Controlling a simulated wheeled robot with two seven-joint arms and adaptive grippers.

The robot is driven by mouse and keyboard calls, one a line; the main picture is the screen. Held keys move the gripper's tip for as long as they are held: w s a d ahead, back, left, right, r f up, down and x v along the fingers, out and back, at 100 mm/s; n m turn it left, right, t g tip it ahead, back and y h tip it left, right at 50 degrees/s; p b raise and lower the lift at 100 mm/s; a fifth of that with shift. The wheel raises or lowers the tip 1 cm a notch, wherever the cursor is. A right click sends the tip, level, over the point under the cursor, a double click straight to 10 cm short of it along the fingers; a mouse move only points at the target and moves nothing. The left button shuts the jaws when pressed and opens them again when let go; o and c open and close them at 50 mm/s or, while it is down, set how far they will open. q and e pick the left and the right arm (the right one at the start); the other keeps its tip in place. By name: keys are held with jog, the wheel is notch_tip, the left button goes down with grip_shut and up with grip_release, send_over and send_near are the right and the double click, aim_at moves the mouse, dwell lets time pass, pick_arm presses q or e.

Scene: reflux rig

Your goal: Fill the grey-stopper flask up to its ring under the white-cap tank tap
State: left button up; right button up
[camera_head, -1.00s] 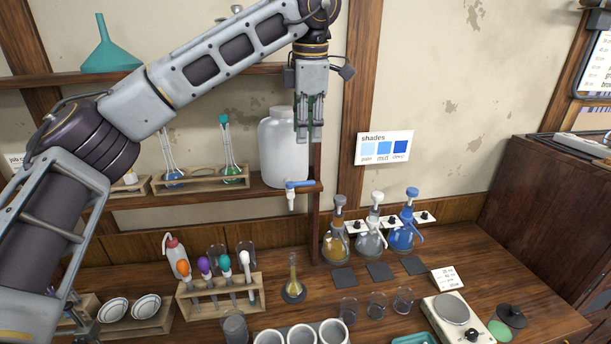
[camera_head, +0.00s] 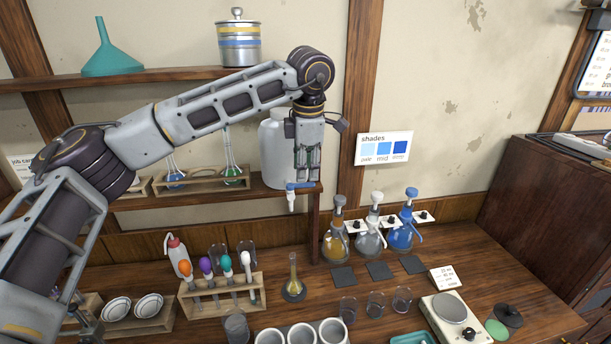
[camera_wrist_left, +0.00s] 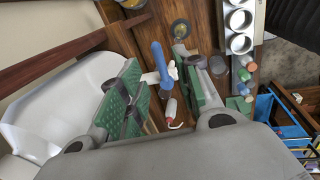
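The white tank (camera_head: 276,150) stands on the lower wall shelf, its top partly behind my left arm. Its tap (camera_head: 291,197) has a blue lever (camera_head: 300,186) and a white spout over the shelf edge. A narrow-necked flask (camera_head: 293,280) with yellowish contents stands on a dark round pad on the bench below the tap; no stopper shows on it. Its liquid level and ring are too small to tell. My left gripper (camera_head: 307,174) points down just above the lever. In the left wrist view its green-padded fingers (camera_wrist_left: 160,92) are apart, with the blue lever (camera_wrist_left: 160,58) showing between them.
A test-tube rack (camera_head: 218,295) and a red-capped bottle (camera_head: 177,256) stand left of the flask. White cups (camera_head: 300,336) and small glasses (camera_head: 375,303) are in front and right. Three dispenser bottles (camera_head: 370,238) stand behind. Two flasks (camera_head: 231,170) sit in the shelf rack.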

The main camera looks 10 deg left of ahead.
aim_at(305, 184)
pick_arm(q)
jog(key=shift+w+a+f+p, duration=0.1)
jog(key=shift+w+f+p, duration=0.1)
jog(key=shift+f, duration=0.8)
jog(key=shift+w+a+f+p, duration=0.1)
jog(key=shift+w+f+p, duration=0.05)
jog(key=shift+f, duration=0.8)
grip_shut()
